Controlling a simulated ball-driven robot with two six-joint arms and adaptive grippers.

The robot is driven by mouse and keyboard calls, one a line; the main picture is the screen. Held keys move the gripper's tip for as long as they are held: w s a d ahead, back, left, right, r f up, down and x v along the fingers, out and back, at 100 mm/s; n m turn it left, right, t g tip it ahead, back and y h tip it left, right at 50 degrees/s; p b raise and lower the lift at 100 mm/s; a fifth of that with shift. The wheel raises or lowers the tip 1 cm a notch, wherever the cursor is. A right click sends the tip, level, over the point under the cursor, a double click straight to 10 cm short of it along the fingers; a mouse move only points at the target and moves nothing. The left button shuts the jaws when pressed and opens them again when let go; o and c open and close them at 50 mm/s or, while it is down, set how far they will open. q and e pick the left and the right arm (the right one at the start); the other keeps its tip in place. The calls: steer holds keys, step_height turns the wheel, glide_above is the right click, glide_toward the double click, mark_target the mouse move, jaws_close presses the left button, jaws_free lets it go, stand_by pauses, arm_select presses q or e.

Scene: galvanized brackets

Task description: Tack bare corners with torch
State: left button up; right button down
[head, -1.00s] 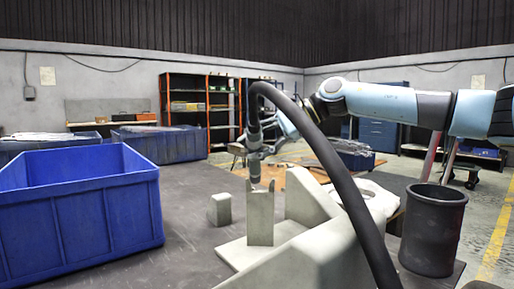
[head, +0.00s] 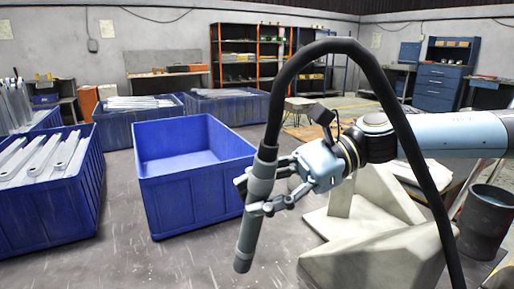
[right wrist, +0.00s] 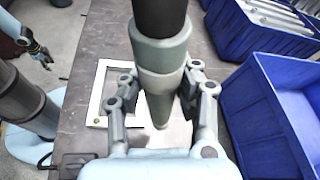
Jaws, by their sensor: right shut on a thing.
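My right gripper (head: 258,193) is shut around the grey torch (head: 245,240), which hangs tilted, tip down, above the dark table. A thick black hose (head: 345,47) rises from its top and arcs over to the right. The right wrist view shows the torch (right wrist: 160,75) between the fingers (right wrist: 160,92), its tip over a pale surface. Pale angular pieces (head: 375,255) stand on the table at right, partly hidden by my arm and hose; I cannot tell bracket from fixture. A gripper, apparently my left, shows small at the wrist view's upper left (right wrist: 38,50); its opening is unclear.
An empty blue bin (head: 197,198) stands left of the torch. Another blue bin (head: 50,215) at far left holds several grey metal strips (head: 40,155). A dark cylindrical container (head: 485,222) stands at right. Bare table (head: 200,262) lies in front of the empty bin.

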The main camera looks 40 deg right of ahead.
steer(key=shift+s+a+r+m+y+p, duration=0.3)
steer(key=shift+s+a+r+m+p, duration=0.1)
steer(key=shift+s+a+r+p, duration=0.2)
steer(key=shift+s+f, duration=0.15)
steer(key=shift+s, duration=0.25)
arm_select(q)
steer(key=f+b, duration=0.1)
steer(key=b, duration=0.2)
steer(key=f+b, duration=0.2)
steer(key=b, duration=0.1)
steer(key=shift+s+f, duration=0.2)
steer(key=shift+s, duration=0.2)
arm_select(e)
step_height(320, 180, down, 7)
steer(key=m, duration=0.1)
steer(key=shift+s+y, duration=0.2)
steer(key=shift+y, duration=0.1)
steer(key=shift+d, duration=0.1)
arm_select(q)
steer(key=shift+f, duration=0.25)
arm_select(e)
steer(key=shift+f, duration=0.25)
steer(key=shift+f, duration=0.15)
stand_by(0.7)
arm_select(q)
steer(key=shift+r, duration=0.2)
